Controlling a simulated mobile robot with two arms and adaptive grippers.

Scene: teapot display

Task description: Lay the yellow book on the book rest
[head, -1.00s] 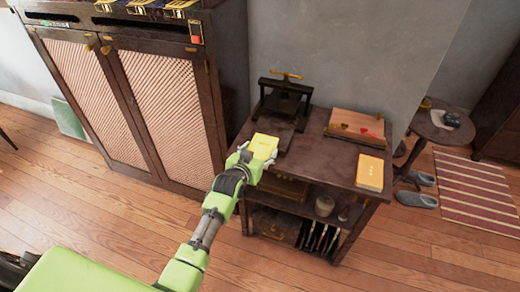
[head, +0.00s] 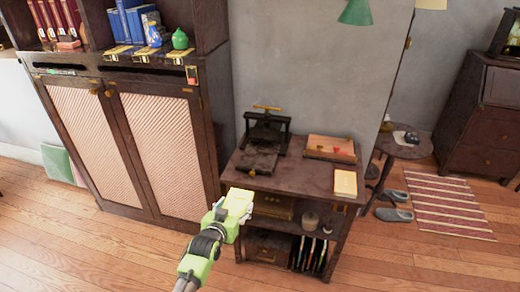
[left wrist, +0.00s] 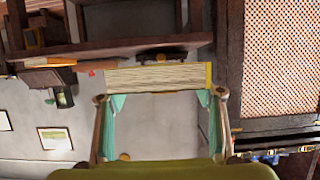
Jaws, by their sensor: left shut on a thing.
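My left gripper (head: 236,205) is shut on a yellow book (head: 239,200), held in front of the left front corner of the dark side table (head: 290,184). In the left wrist view, the book's pale page edges (left wrist: 158,78) show between the two fingers. A second yellow book (head: 345,183) lies at the table's right front. A slanted wooden board with a ledge and a red item, apparently the book rest (head: 331,146), stands at the back right of the tabletop. My right gripper is not in view.
A black press (head: 264,135) with a brass handle stands at the table's back left. A tall cabinet (head: 160,135) is close on the left. Lower shelves hold boxes, a jar (head: 310,220) and upright books. The tabletop's middle is clear.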

